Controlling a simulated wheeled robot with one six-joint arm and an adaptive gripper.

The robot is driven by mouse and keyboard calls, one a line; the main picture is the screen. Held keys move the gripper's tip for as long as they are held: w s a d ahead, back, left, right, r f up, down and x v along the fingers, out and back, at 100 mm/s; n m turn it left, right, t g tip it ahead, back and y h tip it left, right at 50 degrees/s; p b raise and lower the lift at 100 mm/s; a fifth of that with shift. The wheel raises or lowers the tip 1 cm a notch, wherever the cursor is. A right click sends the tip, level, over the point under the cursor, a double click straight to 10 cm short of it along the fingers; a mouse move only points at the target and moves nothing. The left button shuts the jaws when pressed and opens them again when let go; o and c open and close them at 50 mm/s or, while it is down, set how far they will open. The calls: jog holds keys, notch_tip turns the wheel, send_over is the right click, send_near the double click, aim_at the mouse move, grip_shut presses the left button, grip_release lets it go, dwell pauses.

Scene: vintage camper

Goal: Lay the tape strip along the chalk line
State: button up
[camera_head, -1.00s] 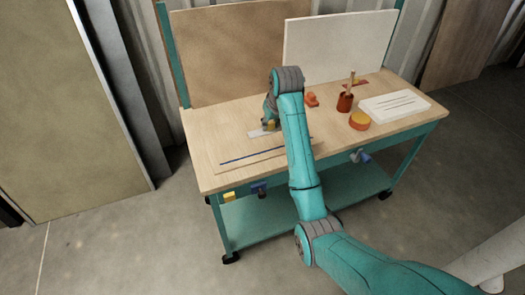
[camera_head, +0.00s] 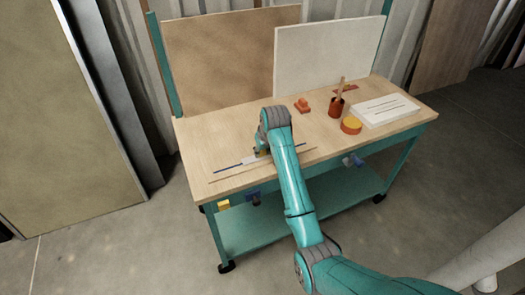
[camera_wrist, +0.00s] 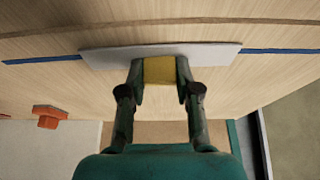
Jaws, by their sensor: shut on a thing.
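My gripper (camera_wrist: 160,68) is shut on a yellow block (camera_wrist: 160,71) attached to the white tape strip (camera_wrist: 160,52). The strip lies across the middle of the blue chalk line (camera_wrist: 280,51), which shows beyond both its ends. The strip runs nearly parallel to the line. I cannot tell whether it touches the board. My arm hides part of the line and the gripper there.
An orange block (camera_head: 302,106), a red cup (camera_head: 336,107) with a stick, a yellow-topped orange round thing (camera_head: 351,126) and a white slab (camera_head: 385,110) stand to the right. Brown (camera_head: 230,65) and white (camera_head: 325,55) panels rise behind. The bench's back left is clear.

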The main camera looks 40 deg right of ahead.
jog(key=shift+f, duration=0.15)
jog(key=o, duration=1)
jog(key=shift+c, duration=0.2)
jog(key=v, duration=1.2)
